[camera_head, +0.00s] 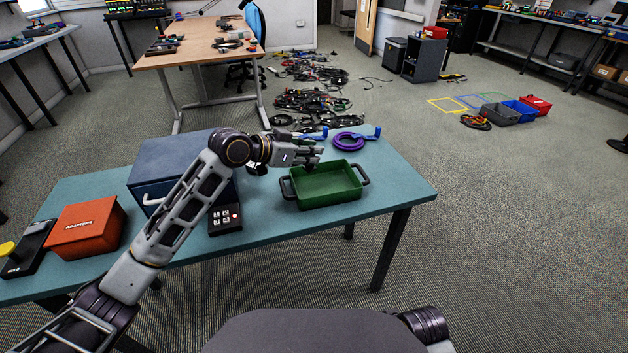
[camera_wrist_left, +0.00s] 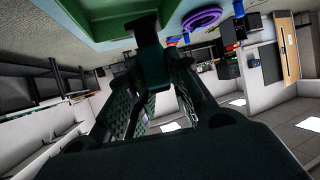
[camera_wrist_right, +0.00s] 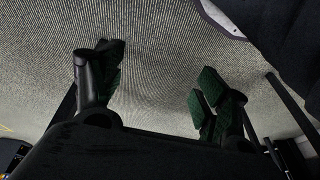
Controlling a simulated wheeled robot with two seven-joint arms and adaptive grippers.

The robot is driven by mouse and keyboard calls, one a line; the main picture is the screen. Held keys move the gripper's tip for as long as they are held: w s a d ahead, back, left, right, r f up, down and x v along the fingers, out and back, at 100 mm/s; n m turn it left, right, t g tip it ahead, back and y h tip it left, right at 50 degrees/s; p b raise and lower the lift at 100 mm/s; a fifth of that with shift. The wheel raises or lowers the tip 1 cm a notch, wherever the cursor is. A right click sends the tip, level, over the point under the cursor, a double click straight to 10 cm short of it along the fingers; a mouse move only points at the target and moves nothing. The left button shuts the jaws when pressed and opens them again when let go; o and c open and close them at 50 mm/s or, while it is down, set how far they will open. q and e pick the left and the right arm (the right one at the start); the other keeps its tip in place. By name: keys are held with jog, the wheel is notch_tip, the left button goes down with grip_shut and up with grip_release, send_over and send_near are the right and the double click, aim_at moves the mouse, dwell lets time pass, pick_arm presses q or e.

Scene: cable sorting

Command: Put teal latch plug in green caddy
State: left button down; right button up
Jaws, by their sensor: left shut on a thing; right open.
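The green caddy (camera_head: 325,203) stands on the teal table, open at the top, with dark handles at its two ends. Its inside looks empty where it shows. My left gripper (camera_head: 314,157) is over the caddy's back left part, shut on the teal latch plug. In the left wrist view the dark teal plug (camera_wrist_left: 153,68) stands out between the fingers, close to the caddy's green wall (camera_wrist_left: 115,10). In the head view the plug is too small and dark to make out. My right gripper (camera_wrist_right: 150,85) is open and empty above the carpet, away from the table.
A purple cable coil (camera_head: 349,142) and blue-ended cables lie behind the caddy. A dark blue box (camera_head: 170,160), a small black switch panel (camera_head: 225,219) and an orange adapters box (camera_head: 86,229) stand to the left. The table's right end is clear.

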pick_arm(q)
notch_tip(320, 180, down, 2)
jog(key=shift+f+b, duration=0.2)
jog(key=shift+b, duration=0.1)
jog(key=shift+f, duration=0.3)
pick_arm(e)
notch_tip(320, 180, up, 2)
jog(key=shift+a+r, duration=0.1)
pick_arm(q)
jog(key=shift+f, duration=0.15)
pick_arm(e)
jog(key=shift+s, duration=0.1)
pick_arm(q)
jog(key=shift+f, duration=0.25)
notch_tip(320, 180, down, 4)
jog(key=shift+r+b, duration=0.1)
jog(key=shift+b, duration=0.75)
jog(key=shift+f, duration=0.3)
pick_arm(e)
jog(key=shift+w+a+f+t+y, duration=0.15)
jog(key=shift+a+f+t, duration=0.15)
jog(key=shift+f, duration=0.25)
jog(key=shift+w+a+f+t+y, duration=0.15)
jog(key=shift+a+f+t, duration=0.1)
jog(key=shift+f, duration=0.25)
pick_arm(q)
jog(key=shift+f, duration=0.1)
